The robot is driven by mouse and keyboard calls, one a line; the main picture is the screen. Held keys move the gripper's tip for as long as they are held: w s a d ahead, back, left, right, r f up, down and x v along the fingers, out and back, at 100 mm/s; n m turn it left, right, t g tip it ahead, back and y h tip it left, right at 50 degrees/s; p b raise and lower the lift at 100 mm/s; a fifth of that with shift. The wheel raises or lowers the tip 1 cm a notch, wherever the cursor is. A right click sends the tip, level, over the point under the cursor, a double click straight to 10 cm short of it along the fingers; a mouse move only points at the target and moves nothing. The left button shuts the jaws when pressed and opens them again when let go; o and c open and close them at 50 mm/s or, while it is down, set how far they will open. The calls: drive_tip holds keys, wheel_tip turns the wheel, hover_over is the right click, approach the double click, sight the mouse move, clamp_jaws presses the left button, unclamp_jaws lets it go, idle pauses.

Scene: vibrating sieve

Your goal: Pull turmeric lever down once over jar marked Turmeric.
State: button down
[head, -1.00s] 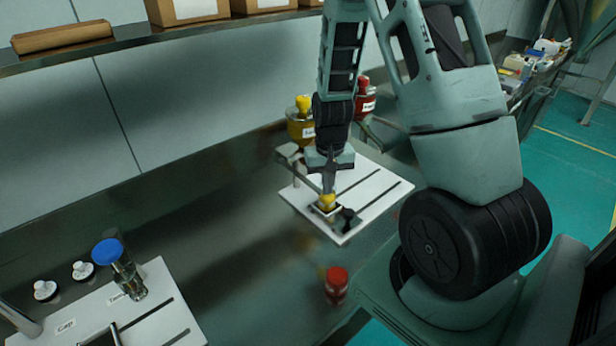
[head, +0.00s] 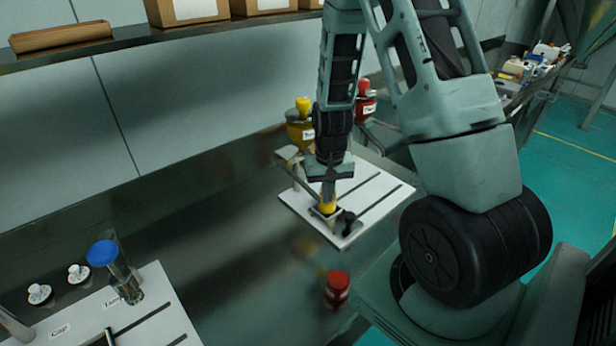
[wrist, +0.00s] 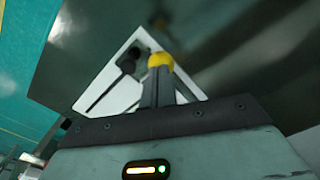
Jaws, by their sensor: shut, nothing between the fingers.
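My gripper (head: 328,197) is shut and points down over the white slotted board (head: 372,204). Its fingertips are at a yellow knob-like piece (head: 328,208), low over the small square frame on the board. In the wrist view the closed fingers (wrist: 157,82) overlap the yellow piece (wrist: 160,60), which shows just past their tips; nothing is between them. A grey bar (head: 303,182) runs toward it from the yellow dispenser (head: 300,130) behind. I cannot tell if a jar is in the frame, and the dispenser label is too small to read.
A red dispenser (head: 366,106) stands behind the arm. A black knob (head: 346,222) is right beside the yellow piece. A red-lidded jar (head: 337,289) stands in front. A blue-lidded clear jar (head: 122,275) is on another white board at left.

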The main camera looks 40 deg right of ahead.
wheel_tip(320, 180, up, 9)
drive_tip(key=p, duration=0.7)
drive_tip(key=shift+r+p, duration=0.2)
drive_tip(key=shift+p, duration=0.2)
idle(0.4)
drive_tip(key=a+r+n+y+b, duration=0.1)
drive_tip(key=a+r+n+b, duration=0.15)
drive_tip(key=a, duration=0.65)
drive_tip(key=a+r+n+b, duration=0.1)
drive_tip(key=a+r+n, duration=0.15)
drive_tip(key=a, duration=0.65)
drive_tip(key=s+a+r+n+b, duration=0.1)
drive_tip(key=s+a+n, duration=0.3)
drive_tip(key=s+a, duration=0.3)
drive_tip(key=s+a+r+n+b, duration=0.2)
drive_tip(key=s+a+n, duration=0.3)
drive_tip(key=s+a, duration=0.2)
drive_tip(key=shift+s+a+r+b, duration=0.25)
drive_tip(key=shift+s+a+b, duration=0.1)
drive_tip(key=shift+s, duration=0.9)
